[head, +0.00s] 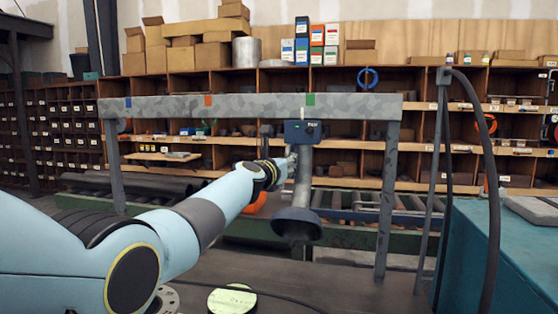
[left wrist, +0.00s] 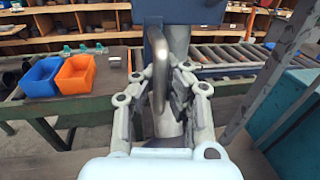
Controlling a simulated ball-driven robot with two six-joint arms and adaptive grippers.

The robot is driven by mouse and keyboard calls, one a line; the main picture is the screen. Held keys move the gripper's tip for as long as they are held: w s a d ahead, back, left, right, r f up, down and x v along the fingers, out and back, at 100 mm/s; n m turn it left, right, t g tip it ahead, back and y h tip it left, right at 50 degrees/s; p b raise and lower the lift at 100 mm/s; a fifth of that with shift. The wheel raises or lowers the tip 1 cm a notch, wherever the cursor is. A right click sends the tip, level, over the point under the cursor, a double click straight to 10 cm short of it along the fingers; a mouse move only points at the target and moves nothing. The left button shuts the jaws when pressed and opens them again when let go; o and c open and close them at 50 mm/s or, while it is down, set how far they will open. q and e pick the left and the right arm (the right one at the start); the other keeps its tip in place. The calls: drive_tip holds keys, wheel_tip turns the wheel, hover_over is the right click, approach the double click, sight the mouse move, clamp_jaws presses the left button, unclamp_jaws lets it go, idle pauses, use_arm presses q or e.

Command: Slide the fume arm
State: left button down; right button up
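The fume arm is a grey pipe (head: 303,170) with a round dark hood (head: 297,223) at its lower end. It hangs from a blue carriage (head: 302,132) on a grey overhead beam (head: 240,106), at the beam's green mark (head: 310,99). My left gripper (head: 285,166) is at the pipe, just below the carriage. In the left wrist view its fingers (left wrist: 166,82) close in on both sides of a curved metal handle (left wrist: 156,45) in front of the pipe (left wrist: 178,40). The finger contact is partly hidden. My right gripper is not in view.
The beam also bears a blue mark (head: 128,102) and an orange mark (head: 208,100); posts (head: 387,200) hold its ends. A teal cabinet (head: 500,250) and a black hose (head: 492,180) stand at right. A roller conveyor (head: 370,205) and shelves lie behind.

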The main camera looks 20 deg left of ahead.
use_arm(q)
drive_tip(key=shift+d+f, duration=0.25)
drive_tip(key=shift+d, duration=0.3)
drive_tip(key=shift+d+f, duration=0.25)
drive_tip(key=shift+d, duration=0.35)
drive_tip(key=c, duration=1.4)
unclamp_jaws()
drive_tip(key=shift+s+r, duration=0.25)
drive_tip(key=shift+r, duration=0.1)
drive_tip(key=shift+c, duration=0.2)
drive_tip(key=shift+o, duration=0.5)
drive_tip(key=shift+w, duration=0.15)
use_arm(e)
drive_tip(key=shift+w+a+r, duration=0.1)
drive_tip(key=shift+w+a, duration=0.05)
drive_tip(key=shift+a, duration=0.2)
use_arm(q)
drive_tip(key=shift+r, duration=0.1)
drive_tip(key=shift+a, duration=0.25)
